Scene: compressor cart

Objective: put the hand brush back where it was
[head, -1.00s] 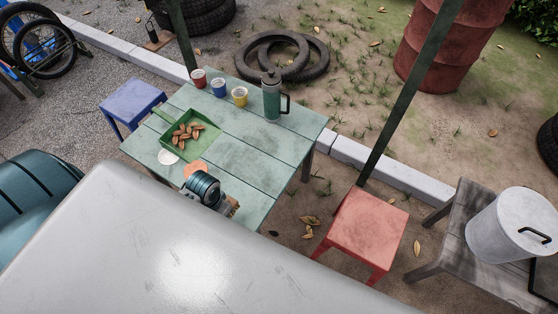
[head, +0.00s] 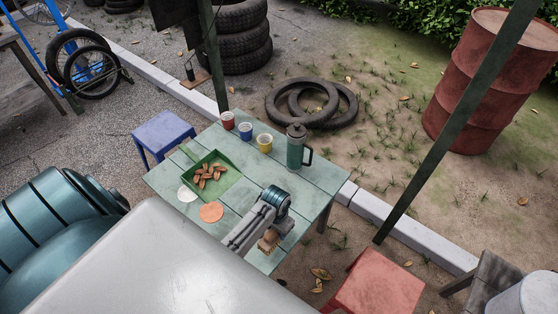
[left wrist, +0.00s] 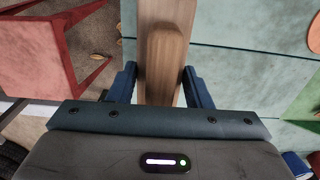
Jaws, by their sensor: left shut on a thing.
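The hand brush (head: 268,242) shows as a small light-wood piece near the front right edge of the green plank table (head: 250,180), partly covered by my left arm. In the left wrist view the brush's wooden body (left wrist: 165,65) lies between the two blue fingers of my left gripper (left wrist: 159,72), which is shut on it. The bristles are hidden. I cannot tell whether the brush touches the tabletop. A green dustpan-like tray (head: 231,181) holding several brown leaf-like pieces (head: 207,174) lies left of the brush. My right gripper is not in view.
An orange disc (head: 211,212) and a white disc (head: 187,194) lie near the front left edge. Red (head: 227,120), blue (head: 246,131) and yellow (head: 265,143) cups and a green flask (head: 296,150) stand at the back. A red stool (head: 378,286) stands right. The table's right middle is clear.

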